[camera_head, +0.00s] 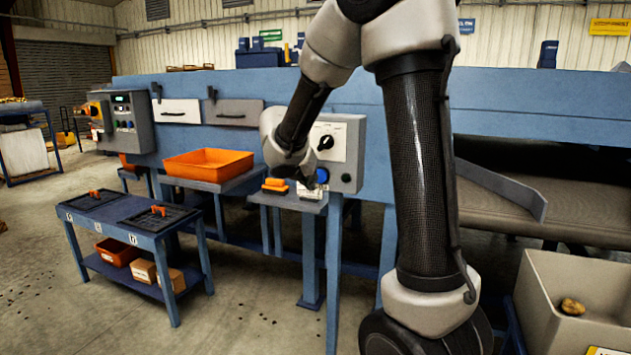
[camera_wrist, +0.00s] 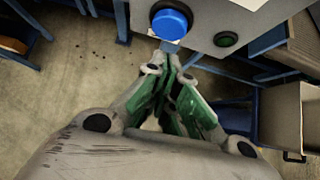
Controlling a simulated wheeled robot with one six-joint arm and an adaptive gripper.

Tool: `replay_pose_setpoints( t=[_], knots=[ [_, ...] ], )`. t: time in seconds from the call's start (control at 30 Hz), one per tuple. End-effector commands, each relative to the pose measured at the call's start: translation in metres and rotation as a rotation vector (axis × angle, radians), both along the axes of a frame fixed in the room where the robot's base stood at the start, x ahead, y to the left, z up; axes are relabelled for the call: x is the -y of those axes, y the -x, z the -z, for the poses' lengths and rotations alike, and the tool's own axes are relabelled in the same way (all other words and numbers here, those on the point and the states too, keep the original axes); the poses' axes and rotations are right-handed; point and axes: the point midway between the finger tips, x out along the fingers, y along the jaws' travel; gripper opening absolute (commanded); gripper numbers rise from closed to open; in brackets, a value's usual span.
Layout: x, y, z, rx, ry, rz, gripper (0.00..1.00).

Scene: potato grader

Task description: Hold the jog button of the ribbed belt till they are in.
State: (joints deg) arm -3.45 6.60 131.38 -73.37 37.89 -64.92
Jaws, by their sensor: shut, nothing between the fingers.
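A grey control box (camera_head: 338,145) on the blue machine carries a black rotary knob (camera_head: 325,143) and a large blue button (camera_head: 322,175). The blue button also shows in the wrist view (camera_wrist: 170,22), with a small dark green button (camera_wrist: 227,39) to its right. My gripper (camera_wrist: 170,62) is shut and empty, its tips close by the blue button. I cannot tell whether they touch it. In the head view my wrist partly hides the gripper. A brown belt (camera_head: 500,215) runs at the right; ribs are not clear. A potato (camera_head: 572,306) lies in a beige crate (camera_head: 540,285).
An orange tray (camera_head: 207,166) stands on a small side table left of my wrist, with orange items (camera_head: 275,185) nearby. A blue bench (camera_head: 150,225) with black grids is at the left. My own arm blocks the middle right. The floor at front left is open.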

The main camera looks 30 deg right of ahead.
Motion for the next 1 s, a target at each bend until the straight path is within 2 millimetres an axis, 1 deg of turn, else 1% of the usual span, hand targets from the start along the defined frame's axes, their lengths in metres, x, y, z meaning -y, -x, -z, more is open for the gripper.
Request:
replay_pose_setpoints(
  t=[0.03, 0.3, 0.5, 0.7, 1.0],
  knots=[
    [-0.006, 0.003, -0.01, 0.008, 0.0, -0.004, 0.0],
    [-0.034, 0.024, -0.043, 0.008, -0.001, -0.006, 0.0],
    [-0.049, 0.037, -0.063, 0.006, -0.002, -0.004, 0.0],
    [-0.054, 0.041, -0.069, 0.004, -0.002, -0.003, 0.0],
    [-0.054, 0.041, -0.068, 0.004, -0.002, -0.003, 0.0]
  ],
)
